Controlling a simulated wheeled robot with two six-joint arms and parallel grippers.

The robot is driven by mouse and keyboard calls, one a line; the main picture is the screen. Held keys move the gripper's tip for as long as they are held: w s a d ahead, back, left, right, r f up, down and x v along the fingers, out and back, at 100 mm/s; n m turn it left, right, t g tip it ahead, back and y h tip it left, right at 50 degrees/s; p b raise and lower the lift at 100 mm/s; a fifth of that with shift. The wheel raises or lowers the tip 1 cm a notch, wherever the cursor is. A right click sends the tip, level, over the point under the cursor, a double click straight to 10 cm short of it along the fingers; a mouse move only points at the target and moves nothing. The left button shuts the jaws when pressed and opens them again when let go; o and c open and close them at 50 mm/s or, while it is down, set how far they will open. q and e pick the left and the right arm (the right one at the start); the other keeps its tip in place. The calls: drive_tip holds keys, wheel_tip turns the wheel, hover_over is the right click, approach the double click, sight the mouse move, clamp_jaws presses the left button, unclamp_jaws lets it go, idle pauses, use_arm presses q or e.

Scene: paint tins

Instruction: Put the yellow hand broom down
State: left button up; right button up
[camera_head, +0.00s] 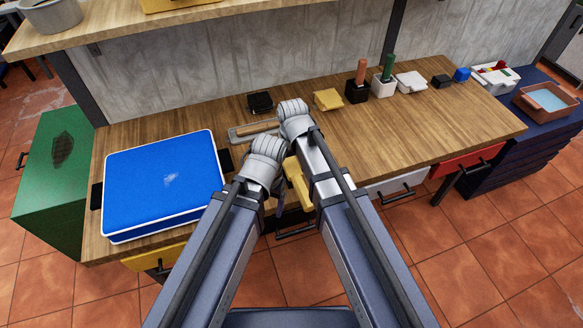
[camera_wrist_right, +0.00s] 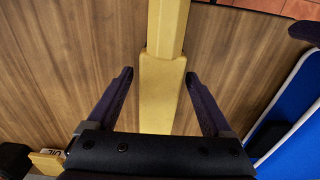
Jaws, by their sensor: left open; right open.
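The yellow hand broom (camera_wrist_right: 163,95) lies across the wooden table in the right wrist view, its narrower part running to the top edge of that view. In the head view only part of the broom (camera_head: 296,178) shows between my arms, near the table's front edge. My right gripper (camera_wrist_right: 159,75) is open, its two dark fingers on either side of the broom with a gap to each. My left gripper (camera_head: 268,188) is open near the table's front edge, left of the broom; its fingers are mostly hidden by its wrist and arm.
A blue case (camera_head: 165,185) lies at the table's left. A grey trowel-like tool (camera_head: 250,131), a black block (camera_head: 260,102) and a yellow block (camera_head: 327,99) lie behind my wrists. Brush holders (camera_head: 383,86) stand at the back. The table's right front (camera_head: 430,125) is clear.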

sight(292, 167)
wheel_tip(292, 167, up, 12)
drive_tip(key=p, duration=1.2)
drive_tip(key=shift+s+r, duration=0.15)
drive_tip(key=shift+r, duration=0.05)
drive_tip(key=shift+f, duration=0.15)
wheel_tip(292, 167, down, 12)
drive_tip(key=b, duration=1.2)
